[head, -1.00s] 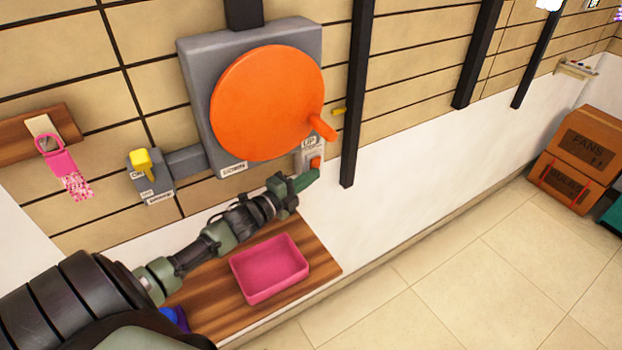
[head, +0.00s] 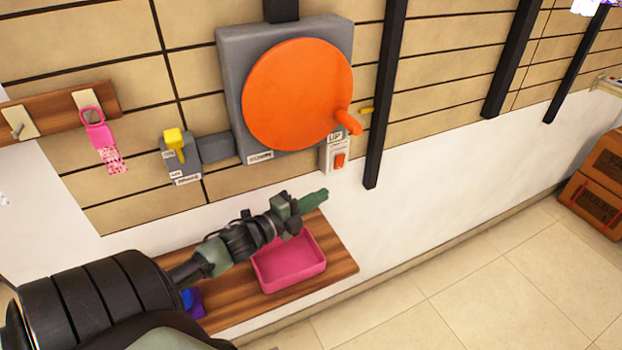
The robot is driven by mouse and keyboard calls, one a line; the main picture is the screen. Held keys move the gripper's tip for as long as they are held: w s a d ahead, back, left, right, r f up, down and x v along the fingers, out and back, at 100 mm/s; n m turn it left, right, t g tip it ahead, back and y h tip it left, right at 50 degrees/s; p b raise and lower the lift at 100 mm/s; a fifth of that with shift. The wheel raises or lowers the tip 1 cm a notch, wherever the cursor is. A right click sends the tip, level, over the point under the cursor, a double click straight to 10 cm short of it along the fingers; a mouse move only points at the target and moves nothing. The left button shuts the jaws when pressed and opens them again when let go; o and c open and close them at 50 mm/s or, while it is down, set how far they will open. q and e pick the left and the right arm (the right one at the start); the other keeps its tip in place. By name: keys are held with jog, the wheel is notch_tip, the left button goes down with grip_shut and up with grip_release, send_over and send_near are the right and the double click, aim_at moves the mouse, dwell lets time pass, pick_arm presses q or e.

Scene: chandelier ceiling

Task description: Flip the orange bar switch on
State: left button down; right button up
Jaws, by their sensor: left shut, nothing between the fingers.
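A small orange switch (head: 340,161) sits on a pale plate on the wall, under a label reading "UP". It is below the handle of a large orange disc (head: 290,95) on a grey box. My left gripper (head: 318,197) is shut and empty. In the picture it is below and slightly left of the switch, with a visible gap between them. The switch is unobstructed, but its tilt is too small to tell. My right gripper does not show.
A pink tray (head: 290,285) lies on a wooden shelf (head: 343,268) below my left arm. A yellow lever switch (head: 175,141) and a pink tag (head: 97,130) are on the wall at left. A black post (head: 381,110) stands right of the switch. Cardboard boxes (head: 598,195) are at far right.

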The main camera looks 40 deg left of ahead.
pick_arm(q)
jog(key=shift+s+a, duration=0.2)
jog(key=shift+s, duration=0.95)
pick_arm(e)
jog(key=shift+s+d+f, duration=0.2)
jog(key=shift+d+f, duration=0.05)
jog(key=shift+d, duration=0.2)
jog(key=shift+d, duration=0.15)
pick_arm(q)
jog(key=shift+f, duration=0.1)
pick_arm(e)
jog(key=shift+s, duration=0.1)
